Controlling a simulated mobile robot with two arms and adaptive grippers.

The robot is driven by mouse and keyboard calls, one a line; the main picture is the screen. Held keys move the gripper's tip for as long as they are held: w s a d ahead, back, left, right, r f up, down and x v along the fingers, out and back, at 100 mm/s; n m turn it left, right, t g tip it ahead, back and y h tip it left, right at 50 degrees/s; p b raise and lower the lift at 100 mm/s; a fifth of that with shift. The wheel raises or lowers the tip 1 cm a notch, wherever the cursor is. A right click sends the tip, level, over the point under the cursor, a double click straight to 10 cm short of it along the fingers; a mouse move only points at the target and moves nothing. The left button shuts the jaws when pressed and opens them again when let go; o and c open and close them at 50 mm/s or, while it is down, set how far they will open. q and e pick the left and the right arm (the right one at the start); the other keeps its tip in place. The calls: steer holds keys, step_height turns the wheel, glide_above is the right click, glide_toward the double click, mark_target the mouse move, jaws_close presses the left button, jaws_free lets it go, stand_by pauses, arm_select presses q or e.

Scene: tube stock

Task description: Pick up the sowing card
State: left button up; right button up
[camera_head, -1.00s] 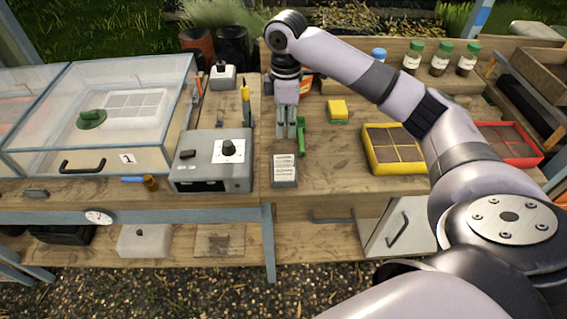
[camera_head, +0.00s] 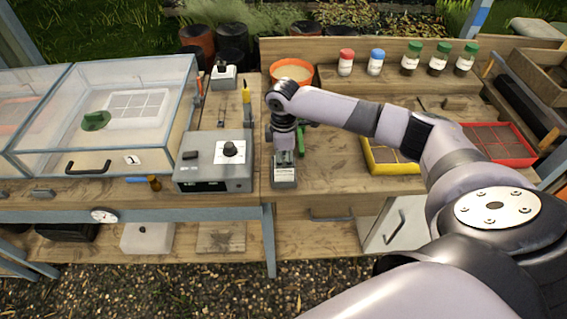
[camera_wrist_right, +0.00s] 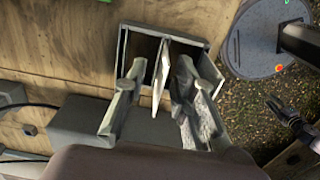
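The sowing card (camera_head: 284,171) is a small white card with print on it. It stands in a grey holder (camera_head: 284,184) near the front edge of the right bench. The right wrist view shows the card (camera_wrist_right: 160,75) edge-on and upright inside the open-topped holder (camera_wrist_right: 207,46). My right gripper (camera_head: 285,156) points down over the holder. It is open, with one finger on each side of the card; I cannot tell whether either touches it.
A grey control box (camera_head: 214,163) stands close left of the holder. A green tool (camera_head: 301,139) lies just behind my gripper. Yellow (camera_head: 392,170) and red (camera_head: 498,160) seed trays are to the right. An orange bowl (camera_head: 291,73) and several capped jars stand behind.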

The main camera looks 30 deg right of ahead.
jaws_close()
steer(key=shift+r, duration=0.1)
stand_by(0.5)
step_height(320, 180, up, 20)
steer(key=b, duration=0.2)
